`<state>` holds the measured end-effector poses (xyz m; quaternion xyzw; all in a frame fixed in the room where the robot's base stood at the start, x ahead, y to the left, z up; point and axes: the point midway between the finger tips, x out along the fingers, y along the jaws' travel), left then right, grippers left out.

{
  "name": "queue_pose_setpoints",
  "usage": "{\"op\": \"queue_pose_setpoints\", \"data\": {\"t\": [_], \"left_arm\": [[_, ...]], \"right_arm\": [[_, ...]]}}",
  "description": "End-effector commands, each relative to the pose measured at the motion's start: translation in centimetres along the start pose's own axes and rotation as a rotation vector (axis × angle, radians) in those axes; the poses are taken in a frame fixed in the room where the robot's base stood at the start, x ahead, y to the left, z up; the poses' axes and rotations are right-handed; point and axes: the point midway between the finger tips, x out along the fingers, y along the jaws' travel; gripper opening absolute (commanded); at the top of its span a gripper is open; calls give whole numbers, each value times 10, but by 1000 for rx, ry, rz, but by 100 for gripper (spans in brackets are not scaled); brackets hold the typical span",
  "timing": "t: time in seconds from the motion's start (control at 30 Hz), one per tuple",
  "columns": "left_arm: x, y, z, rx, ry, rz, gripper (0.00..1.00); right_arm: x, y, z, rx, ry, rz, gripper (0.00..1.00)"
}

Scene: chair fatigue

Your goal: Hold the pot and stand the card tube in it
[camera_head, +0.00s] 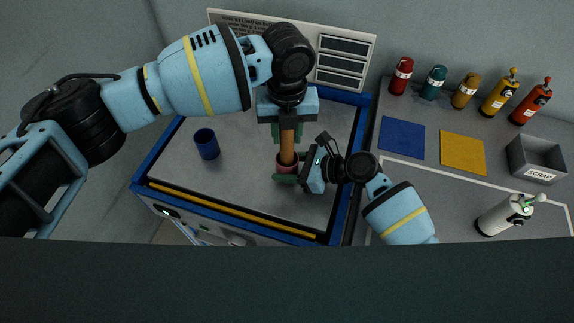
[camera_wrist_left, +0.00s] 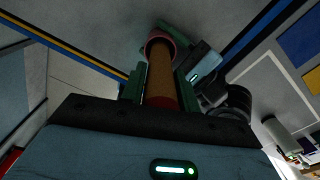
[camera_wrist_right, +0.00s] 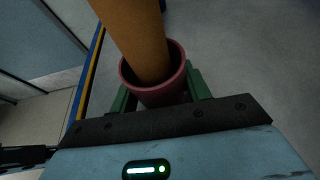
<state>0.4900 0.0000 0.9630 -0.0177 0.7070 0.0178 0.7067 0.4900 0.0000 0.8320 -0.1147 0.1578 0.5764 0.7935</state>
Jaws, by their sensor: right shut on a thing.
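The brown card tube (camera_head: 287,143) is upright, its lower end inside the mouth of the pink pot (camera_head: 287,168). In the right wrist view the tube (camera_wrist_right: 138,38) passes within the rim of the pot (camera_wrist_right: 158,93); its bottom end is hidden. My right gripper (camera_head: 289,172) is shut on the pot, with green fingers on either side. My left gripper (camera_head: 287,131) is above, its fingers on both sides of the tube. In the left wrist view the tube (camera_wrist_left: 162,75) runs between those fingers; whether they press on it is unclear.
A blue cup (camera_head: 206,144) stands left on the blue-edged work surface (camera_head: 240,190). To the right are blue (camera_head: 402,138) and yellow (camera_head: 463,153) squares, several bottles along the back, a scrap bin (camera_head: 537,160) and a white bottle (camera_head: 503,215).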

Motion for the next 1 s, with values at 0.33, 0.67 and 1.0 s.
{"op": "queue_pose_setpoints", "data": {"t": [0.33, 0.67, 1.0], "left_arm": [[0, 0, 0, 0, 0, 0, 56], [-20, 0, 1, 0, -3, -2, 56], [-86, -1, 0, 0, -3, -2, 56]], "right_arm": [[0, 0, 0, 0, 0, 0, 24], [0, 0, 0, 0, 0, 0, 24], [0, 0, 0, 0, 1, 0, 24]]}}
